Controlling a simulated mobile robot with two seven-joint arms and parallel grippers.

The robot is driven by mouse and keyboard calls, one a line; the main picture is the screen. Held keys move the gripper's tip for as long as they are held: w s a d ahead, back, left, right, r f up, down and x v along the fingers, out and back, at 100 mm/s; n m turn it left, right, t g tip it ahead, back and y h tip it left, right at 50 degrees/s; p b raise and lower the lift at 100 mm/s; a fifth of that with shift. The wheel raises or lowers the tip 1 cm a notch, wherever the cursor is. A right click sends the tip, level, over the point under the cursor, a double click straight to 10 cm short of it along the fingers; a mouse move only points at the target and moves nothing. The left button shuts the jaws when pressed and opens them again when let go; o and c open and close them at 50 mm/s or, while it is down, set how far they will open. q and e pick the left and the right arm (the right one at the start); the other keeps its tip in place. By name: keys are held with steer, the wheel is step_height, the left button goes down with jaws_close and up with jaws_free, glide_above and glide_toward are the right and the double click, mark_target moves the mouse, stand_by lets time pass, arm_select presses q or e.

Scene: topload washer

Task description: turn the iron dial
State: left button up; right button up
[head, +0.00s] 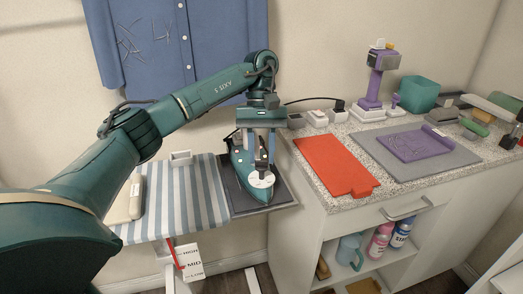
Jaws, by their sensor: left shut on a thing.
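A dark green iron (240,163) stands on a dark rest at the right end of the striped ironing board. A white round dial (262,181) with dark marks shows on its near right part. My left gripper (262,166) reaches down over the iron, its two fingers at the dial and shut on it. The fingers hide part of the iron and the dial's far edge. A white tag (190,262) reading HIGH, MID and LOW hangs below the board, with a red strip beside it. My right gripper is not in view.
The blue-striped ironing board (182,195) lies left of the iron. A blue shirt (215,40) hangs behind my arm.

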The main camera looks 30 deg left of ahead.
arm_select(q)
steer(key=o, duration=1)
steer(key=p+v, duration=0.5)
steer(key=v, duration=0.8)
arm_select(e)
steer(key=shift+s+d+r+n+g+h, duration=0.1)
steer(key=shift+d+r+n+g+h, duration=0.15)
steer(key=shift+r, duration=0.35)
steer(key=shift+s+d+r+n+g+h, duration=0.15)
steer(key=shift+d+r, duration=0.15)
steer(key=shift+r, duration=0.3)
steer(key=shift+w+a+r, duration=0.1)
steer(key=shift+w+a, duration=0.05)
